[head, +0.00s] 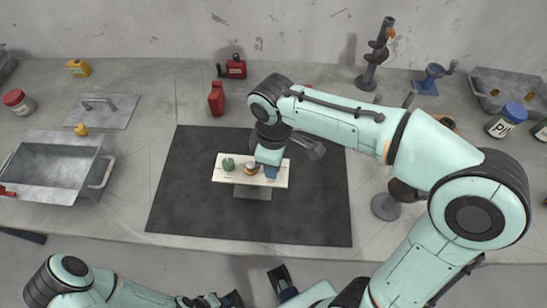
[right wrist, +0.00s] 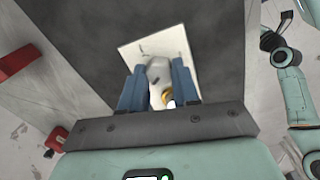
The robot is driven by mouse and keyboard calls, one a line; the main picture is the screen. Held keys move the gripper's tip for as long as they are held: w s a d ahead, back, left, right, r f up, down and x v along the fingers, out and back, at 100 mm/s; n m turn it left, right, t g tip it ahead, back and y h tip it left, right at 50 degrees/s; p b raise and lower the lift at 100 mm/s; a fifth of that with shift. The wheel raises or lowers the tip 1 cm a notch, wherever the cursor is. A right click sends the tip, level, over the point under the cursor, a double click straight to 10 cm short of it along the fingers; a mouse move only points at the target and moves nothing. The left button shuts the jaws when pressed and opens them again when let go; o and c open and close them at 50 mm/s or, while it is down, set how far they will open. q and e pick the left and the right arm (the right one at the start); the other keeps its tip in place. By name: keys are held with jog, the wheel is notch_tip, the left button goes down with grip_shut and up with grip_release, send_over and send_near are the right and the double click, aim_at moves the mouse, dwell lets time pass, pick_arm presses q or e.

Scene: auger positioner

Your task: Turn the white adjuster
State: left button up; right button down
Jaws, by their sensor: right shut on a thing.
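A cream panel (head: 222,174) stands on a small mount in the middle of the dark mat. My right gripper (head: 270,172) is over the panel's right part and hides what is there in the head view. In the right wrist view, its blue fingers (right wrist: 159,80) are shut on the whitish, rounded adjuster (right wrist: 158,67). The yellow-orange knob (right wrist: 169,98) shows partly beside the right finger. My left arm is low at the left in the head view; its finger state is unclear.
The dark mat (head: 190,205) is clear around the panel. A metal tray (head: 50,172) stands at left, red containers (head: 216,98) behind the mat. An auger stand (head: 370,75), a blue-lidded jar (head: 505,120) and a metal bin (head: 505,85) are at the right.

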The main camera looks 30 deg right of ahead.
jog(key=n+p, duration=0.1)
jog(key=n, duration=0.3)
jog(key=shift+r+n+p, duration=0.15)
jog(key=shift+n+p, duration=0.15)
jog(key=shift+p, duration=0.05)
jog(key=n+p, duration=0.1)
jog(key=n, duration=0.3)
jog(key=shift+w+n, duration=0.1)
jog(key=shift+n, duration=0.3)
pick_arm(q)
jog(key=r, duration=0.1)
jog(key=w+r, duration=0.1)
jog(key=r, duration=0.1)
jog(key=shift+w+r, duration=0.25)
jog(key=shift+r, duration=0.05)
pick_arm(e)
jog(key=c, duration=0.8)
grip_release()
pick_arm(q)
jog(key=r+p, duration=0.1)
jog(key=w+r+p, duration=0.1)
jog(key=shift+w+r+p, duration=0.2)
jog(key=shift+r+p, duration=0.15)
jog(key=shift+r, duration=0.05)
pick_arm(e)
notch_tip(320, 180, up, 13)
jog(key=shift+r, duration=0.1)
